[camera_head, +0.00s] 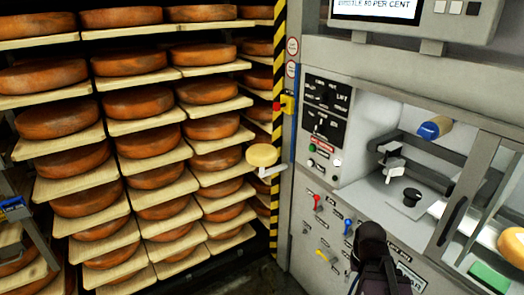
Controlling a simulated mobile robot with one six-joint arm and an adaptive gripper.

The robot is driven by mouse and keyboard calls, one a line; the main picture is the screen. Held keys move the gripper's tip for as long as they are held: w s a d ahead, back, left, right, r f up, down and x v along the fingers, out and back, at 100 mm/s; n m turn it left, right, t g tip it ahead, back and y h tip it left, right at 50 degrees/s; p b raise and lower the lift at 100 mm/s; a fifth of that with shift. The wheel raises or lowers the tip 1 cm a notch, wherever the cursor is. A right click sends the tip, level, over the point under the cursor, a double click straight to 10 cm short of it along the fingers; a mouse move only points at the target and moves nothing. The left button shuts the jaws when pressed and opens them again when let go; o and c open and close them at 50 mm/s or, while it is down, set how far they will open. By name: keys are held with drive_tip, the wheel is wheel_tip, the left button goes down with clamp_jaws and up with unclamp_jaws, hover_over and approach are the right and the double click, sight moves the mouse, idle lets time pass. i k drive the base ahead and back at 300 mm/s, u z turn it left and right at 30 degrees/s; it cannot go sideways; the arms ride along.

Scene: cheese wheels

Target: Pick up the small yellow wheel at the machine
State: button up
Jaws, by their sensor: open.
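A small pale yellow wheel (262,155) rests on a small light bracket (270,171) at the left edge of the machine (345,45), beside the striped post. A larger-looking yellow-orange wheel (512,245) lies inside the machine's window at the far right, cut off by the picture edge. My gripper (371,236) is dark and shows at the bottom centre-right, in front of the lower control panel. It is open and apart from both wheels, below and to the right of the small one. Its fingertips are hard to make out.
Racks of brown cheese wheels on boards (135,125) fill the left. A yellow-black striped post (279,120) stands between the racks and machine, with a yellow box (288,104) and red button. Switch panels and levers line the machine front. A dark floor gap shows at bottom centre.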

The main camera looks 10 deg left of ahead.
sight(260, 155)
drive_tip(key=u, duration=0.3)
drive_tip(key=i, duration=1.1)
drive_tip(key=u, duration=0.55)
